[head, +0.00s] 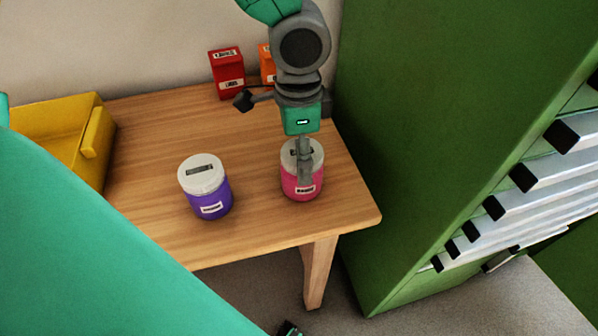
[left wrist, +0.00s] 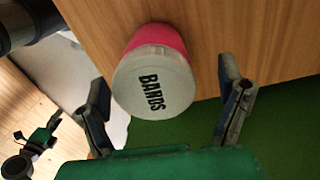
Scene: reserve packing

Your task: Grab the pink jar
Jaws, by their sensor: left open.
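The pink jar (head: 312,189), with a white lid, stands upright near the right end of the wooden table. In the left wrist view, its lid (left wrist: 155,92) reads "BANDS" and faces the camera. My left gripper (head: 304,150) is above the jar, with one finger in front of its lid in the head view. In the left wrist view, its two fingers are spread apart, one on each side of the jar, with gaps between them and the lid. A dark and green part, possibly my right gripper (left wrist: 40,138), shows small at lower left there; its jaws are unclear.
A purple jar (head: 211,203) with a white lid stands left of the pink one. A red box (head: 227,75) and a partly hidden orange box (head: 266,63) stand at the back. A yellow bin (head: 55,130) is at the left. A tall green cabinet (head: 430,110) stands right of the table (head: 150,130).

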